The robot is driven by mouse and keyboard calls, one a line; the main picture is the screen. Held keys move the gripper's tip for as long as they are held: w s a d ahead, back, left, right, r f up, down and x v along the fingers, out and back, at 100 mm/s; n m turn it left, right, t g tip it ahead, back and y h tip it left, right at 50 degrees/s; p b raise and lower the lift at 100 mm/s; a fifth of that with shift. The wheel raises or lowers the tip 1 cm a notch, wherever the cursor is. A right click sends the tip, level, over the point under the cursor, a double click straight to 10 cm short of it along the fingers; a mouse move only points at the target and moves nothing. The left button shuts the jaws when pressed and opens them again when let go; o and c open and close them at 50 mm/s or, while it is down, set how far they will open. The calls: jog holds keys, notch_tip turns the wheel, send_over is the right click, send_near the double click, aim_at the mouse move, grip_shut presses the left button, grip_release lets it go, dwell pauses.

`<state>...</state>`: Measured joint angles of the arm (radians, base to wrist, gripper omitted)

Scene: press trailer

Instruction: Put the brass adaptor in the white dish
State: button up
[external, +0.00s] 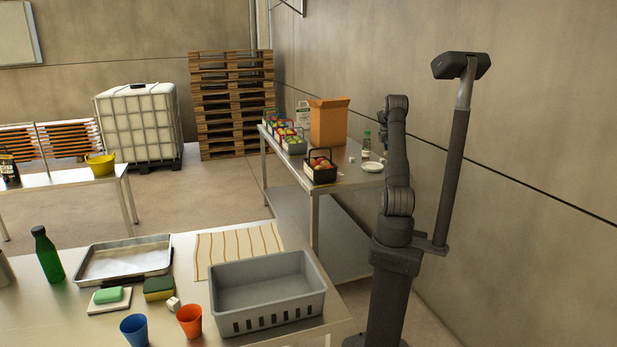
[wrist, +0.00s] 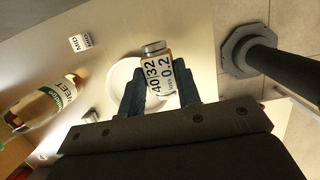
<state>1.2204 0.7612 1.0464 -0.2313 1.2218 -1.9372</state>
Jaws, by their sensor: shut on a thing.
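In the external view the dish (external: 372,167) sits near the wall-side table's right edge. My gripper is mostly hidden there behind my arm.
A labelled bottle (wrist: 40,104), a white cube marked MID (wrist: 79,42) and a small grey piece (wrist: 90,115) are left of the dish. Fruit baskets (external: 320,170) and a cardboard box (external: 328,122) share the table. A grey crate (external: 267,290) stands on the front table.

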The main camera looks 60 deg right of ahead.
jog(key=w+f, duration=0.1)
jog(key=w, duration=0.2)
jog(key=w+f, duration=0.2)
jog(key=w, duration=0.1)
jog(key=w+d+f, duration=0.1)
jog(key=w+f, duration=0.1)
jog(key=w, duration=0.1)
jog(key=shift+f, duration=0.25)
jog(key=shift+w+f, duration=0.15)
jog(key=shift+f, duration=1.85)
jog(key=o, duration=1.1)
jog(key=shift+f, duration=0.15)
jog(key=shift+c, duration=0.2)
jog(key=v, duration=1.2)
